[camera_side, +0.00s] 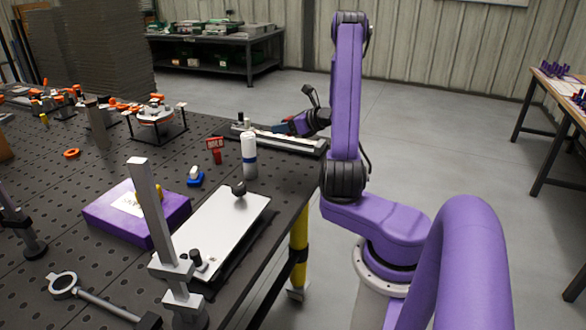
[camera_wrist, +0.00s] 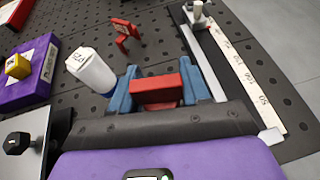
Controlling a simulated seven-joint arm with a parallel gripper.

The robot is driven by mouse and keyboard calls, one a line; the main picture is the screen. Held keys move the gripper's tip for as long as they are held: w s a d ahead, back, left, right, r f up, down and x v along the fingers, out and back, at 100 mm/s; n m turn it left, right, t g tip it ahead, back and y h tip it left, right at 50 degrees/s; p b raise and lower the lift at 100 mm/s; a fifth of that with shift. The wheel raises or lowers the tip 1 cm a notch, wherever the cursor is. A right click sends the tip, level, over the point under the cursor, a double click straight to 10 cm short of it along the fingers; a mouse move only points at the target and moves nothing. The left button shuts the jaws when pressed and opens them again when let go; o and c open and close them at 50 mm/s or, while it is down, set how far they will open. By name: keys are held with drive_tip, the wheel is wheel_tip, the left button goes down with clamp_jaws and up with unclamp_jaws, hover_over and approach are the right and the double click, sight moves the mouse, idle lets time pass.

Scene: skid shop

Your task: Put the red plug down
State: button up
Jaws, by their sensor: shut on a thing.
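The red plug (camera_wrist: 157,91) is a red block gripped between the blue fingers of my gripper (camera_wrist: 155,88) in the wrist view. In the side view my gripper (camera_side: 284,128) reaches left over the far right edge of the dark perforated table, by a long rail with a pale strip (camera_side: 285,141). The plug is hard to make out there. Its underside is hidden, so I cannot tell whether it touches anything below.
A white bottle (camera_side: 249,158) with a blue band stands close by, beside a small red sign (camera_side: 214,145). A purple box (camera_side: 165,221), a white plate with a black knob (camera_side: 218,220) and a metal post (camera_side: 148,200) stand nearer. Bare table (camera_side: 95,175) lies left.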

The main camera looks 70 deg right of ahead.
drive_tip(key=s+a+r+m+h, duration=0.1)
drive_tip(key=s+a+m+h, duration=0.2)
drive_tip(key=s+a, duration=0.55)
hover_over(290, 165)
drive_tip(key=shift+g, duration=0.3)
drive_tip(key=f, duration=0.9)
drive_tip(key=shift+s+a, duration=0.1)
drive_tip(key=shift+a, duration=0.15)
drive_tip(key=shift+d+f, duration=0.15)
drive_tip(key=shift+f, duration=1.6)
drive_tip(key=shift+f, duration=0.1)
drive_tip(key=o, duration=1.1)
drive_tip(key=shift+c, duration=0.2)
